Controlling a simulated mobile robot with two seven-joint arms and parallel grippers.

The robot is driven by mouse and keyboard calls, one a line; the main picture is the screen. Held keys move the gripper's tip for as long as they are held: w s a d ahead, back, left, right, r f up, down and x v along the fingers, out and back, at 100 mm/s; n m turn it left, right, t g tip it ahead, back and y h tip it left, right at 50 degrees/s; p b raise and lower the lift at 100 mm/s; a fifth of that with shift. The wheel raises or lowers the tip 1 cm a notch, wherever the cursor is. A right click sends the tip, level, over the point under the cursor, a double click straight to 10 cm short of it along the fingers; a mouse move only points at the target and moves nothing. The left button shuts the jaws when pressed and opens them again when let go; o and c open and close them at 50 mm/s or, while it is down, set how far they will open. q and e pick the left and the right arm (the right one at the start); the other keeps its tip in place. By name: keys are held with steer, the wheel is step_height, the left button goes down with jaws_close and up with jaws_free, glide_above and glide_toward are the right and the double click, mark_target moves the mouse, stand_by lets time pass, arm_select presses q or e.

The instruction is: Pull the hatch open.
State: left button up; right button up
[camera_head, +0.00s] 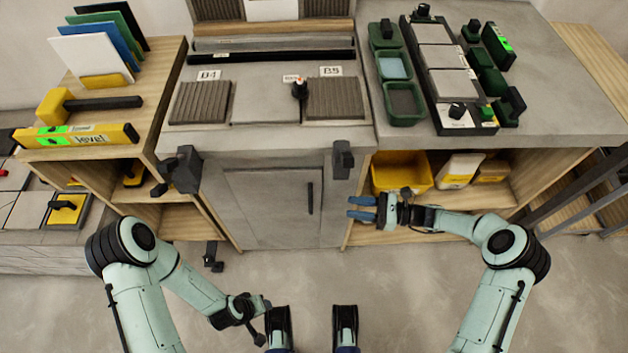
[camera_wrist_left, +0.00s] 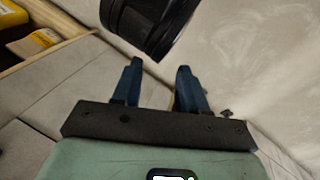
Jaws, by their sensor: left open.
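The hatch (camera_head: 262,205) is a grey panel in the front of the middle cabinet and looks shut. Its dark upright handle (camera_head: 310,197) is on the panel's right side. My right gripper (camera_head: 360,208) is to the right of the handle, apart from it, with blue fingers pointing left. Its fingers are spread and nothing shows between them. My left gripper (camera_head: 264,304) is low in the head view, below the hatch and well away from it. In the left wrist view its blue fingers (camera_wrist_left: 157,85) are apart and empty.
Dark clamp-like blocks (camera_head: 183,168) and (camera_head: 342,160) stick out at the worktop's front edge on either side of the hatch. A yellow bin (camera_head: 400,172) stands on the shelf at the right. The floor (camera_head: 400,285) before the cabinet is mostly clear.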

mark_target(311, 199)
arm_select(q)
steer(key=shift+w+a+f+t+b, duration=0.25)
steer(key=shift+w+f+b, duration=0.1)
steer(key=shift+w, duration=0.15)
steer(key=shift+w+a+f+t+b, duration=0.15)
steer(key=shift+w+a+f+b, duration=0.15)
steer(key=shift+w, duration=0.2)
arm_select(e)
steer(key=w+a, duration=0.1)
steer(key=a, duration=0.7)
steer(key=w+a, duration=0.1)
steer(key=a, duration=0.4)
steer(key=shift+w+r, duration=0.3)
steer(key=shift+w, duration=0.05)
steer(key=shift+d, duration=0.1)
jaws_close()
